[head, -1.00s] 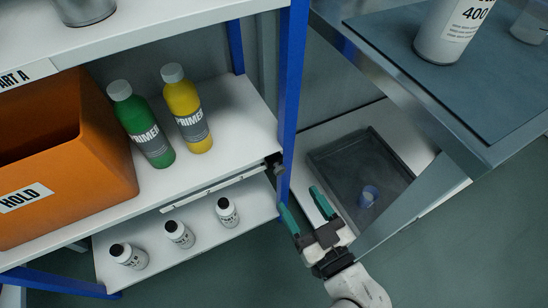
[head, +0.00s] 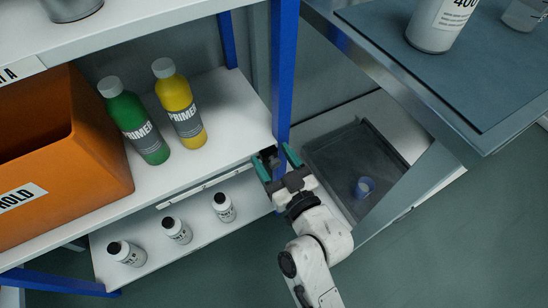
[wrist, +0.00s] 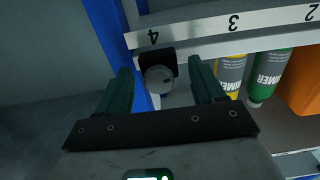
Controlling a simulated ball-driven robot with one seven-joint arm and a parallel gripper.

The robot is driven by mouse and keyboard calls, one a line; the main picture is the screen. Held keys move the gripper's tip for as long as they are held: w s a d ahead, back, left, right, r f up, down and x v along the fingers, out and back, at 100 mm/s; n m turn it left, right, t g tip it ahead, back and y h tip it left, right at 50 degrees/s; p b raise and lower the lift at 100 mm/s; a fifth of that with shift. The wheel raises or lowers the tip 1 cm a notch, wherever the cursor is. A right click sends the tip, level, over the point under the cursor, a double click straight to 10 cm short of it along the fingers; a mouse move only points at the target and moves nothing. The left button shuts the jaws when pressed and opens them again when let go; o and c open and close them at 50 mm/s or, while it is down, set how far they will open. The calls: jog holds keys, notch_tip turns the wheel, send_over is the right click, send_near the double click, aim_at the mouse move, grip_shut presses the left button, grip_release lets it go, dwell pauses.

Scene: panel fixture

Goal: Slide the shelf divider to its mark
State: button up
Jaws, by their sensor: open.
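A dark block with a round grey knob (wrist: 158,79), seemingly the divider's slider, sits on the shelf's front rail. In the wrist view it is beside the number 4 on the white numbered strip (wrist: 195,28), where 3 and 2 also show. My gripper (head: 275,156) is open at the right end of the shelf edge. Its teal fingers stand either side of the knob in the wrist view, with visible gaps. In the head view the knob (head: 269,158) is partly hidden between the fingers. I cannot make out a divider plate or a target mark.
The blue post (head: 284,75) is close beside my gripper. Green (head: 136,122) and yellow (head: 181,107) primer bottles and an orange bin (head: 95,150) stand on the shelf. Small white bottles (head: 176,230) stand below. A grey tray (head: 335,150) lies at right.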

jog(key=shift+c, duration=0.3)
grip_shut()
dwell(0.3)
